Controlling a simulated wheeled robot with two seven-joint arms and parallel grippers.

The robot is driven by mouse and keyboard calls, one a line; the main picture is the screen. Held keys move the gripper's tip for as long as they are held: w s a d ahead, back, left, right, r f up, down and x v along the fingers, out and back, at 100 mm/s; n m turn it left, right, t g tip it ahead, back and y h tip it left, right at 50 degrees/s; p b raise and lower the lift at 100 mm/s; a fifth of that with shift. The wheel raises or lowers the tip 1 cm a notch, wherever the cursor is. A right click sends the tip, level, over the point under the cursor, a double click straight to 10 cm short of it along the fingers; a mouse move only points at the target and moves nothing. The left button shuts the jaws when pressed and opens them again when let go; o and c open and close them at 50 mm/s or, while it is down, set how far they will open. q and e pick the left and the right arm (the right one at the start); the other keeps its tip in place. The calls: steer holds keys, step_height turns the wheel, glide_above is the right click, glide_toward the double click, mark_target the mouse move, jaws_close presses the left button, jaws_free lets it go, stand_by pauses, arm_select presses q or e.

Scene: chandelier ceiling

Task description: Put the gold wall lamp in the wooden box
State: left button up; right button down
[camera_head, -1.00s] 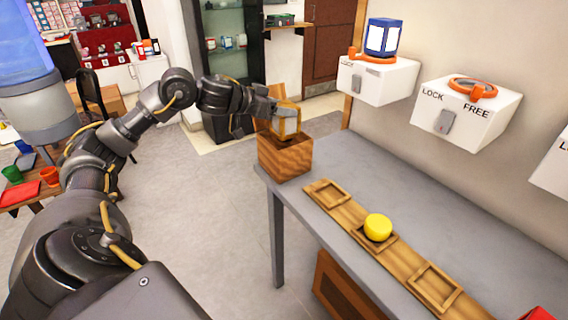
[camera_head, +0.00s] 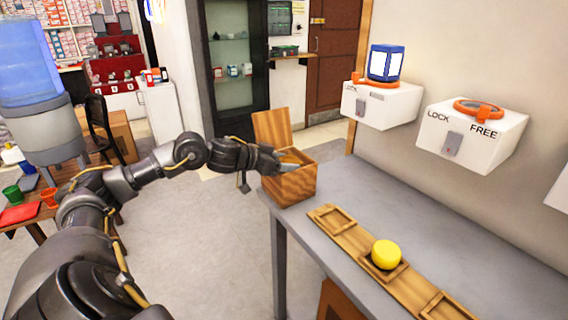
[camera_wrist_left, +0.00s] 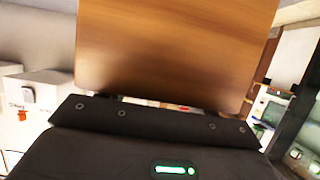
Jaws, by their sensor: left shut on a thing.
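The wooden box (camera_head: 293,187) stands on the near left corner of the grey table, with its lid (camera_head: 272,131) raised at the back. My left gripper (camera_head: 284,166) reaches in from the left at the box's opening. It is shut on the gold wall lamp (camera_head: 290,157), of which only a small gold patch shows at the opening. The rest of the lamp is hidden by the gripper and the box walls. In the left wrist view a blurred wooden panel (camera_wrist_left: 178,50), seemingly the lid, fills the upper middle. My right gripper is not in view.
A wooden strip with square recesses (camera_head: 336,219) lies on the grey table (camera_head: 385,197), a yellow round piece (camera_head: 386,254) in one recess. Open floor lies left of the table.

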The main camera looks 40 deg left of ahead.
arm_select(q)
steer(key=o, duration=0.9)
steer(key=shift+f, duration=0.1)
steer(key=shift+c, duration=0.2)
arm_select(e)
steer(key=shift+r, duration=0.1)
arm_select(q)
steer(key=shift+s, duration=0.1)
steer(key=b+v, duration=0.4)
steer(key=v, duration=0.8)
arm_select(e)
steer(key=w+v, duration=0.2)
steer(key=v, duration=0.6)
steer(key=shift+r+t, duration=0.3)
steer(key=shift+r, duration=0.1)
